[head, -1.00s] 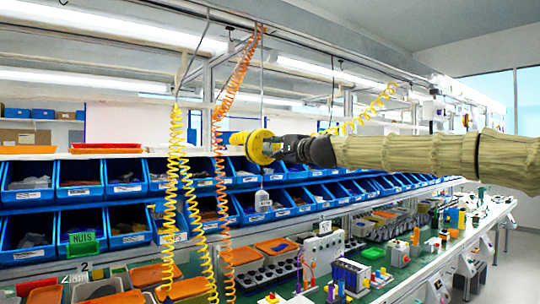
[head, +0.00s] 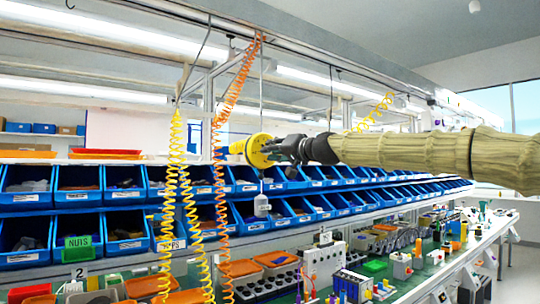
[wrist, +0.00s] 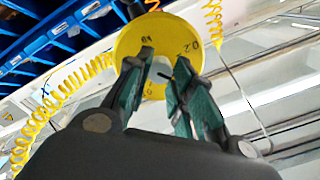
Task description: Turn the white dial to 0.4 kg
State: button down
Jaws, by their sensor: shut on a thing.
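A round yellow disc (head: 258,152) hangs at the end of my arm in the head view, edge partly toward me. In the wrist view the yellow disc (wrist: 128,45) shows dark printed figures, "0.2" at its right, and has a pale white dial (wrist: 158,68) at its centre. My gripper (wrist: 160,78) has one green-padded finger on each side of the dial's middle and is shut on it. It also shows at the disc in the head view (head: 270,149). A small dark mark shows between the fingers. The fingers hide part of the scale, so I cannot read the setting.
Yellow (head: 172,210) and orange (head: 219,150) coiled hoses hang left of the disc. A small pale object (head: 262,206) hangs below it. Rows of blue bins (head: 125,184) stand behind. A bench with fixtures (head: 400,266) runs along the lower right.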

jog(key=shift+n, duration=1.1)
jog(key=shift+r, duration=0.1)
jog(key=c, duration=1.2)
grip_release()
jog(key=v, duration=1.2)
jog(key=shift+d, duration=0.1)
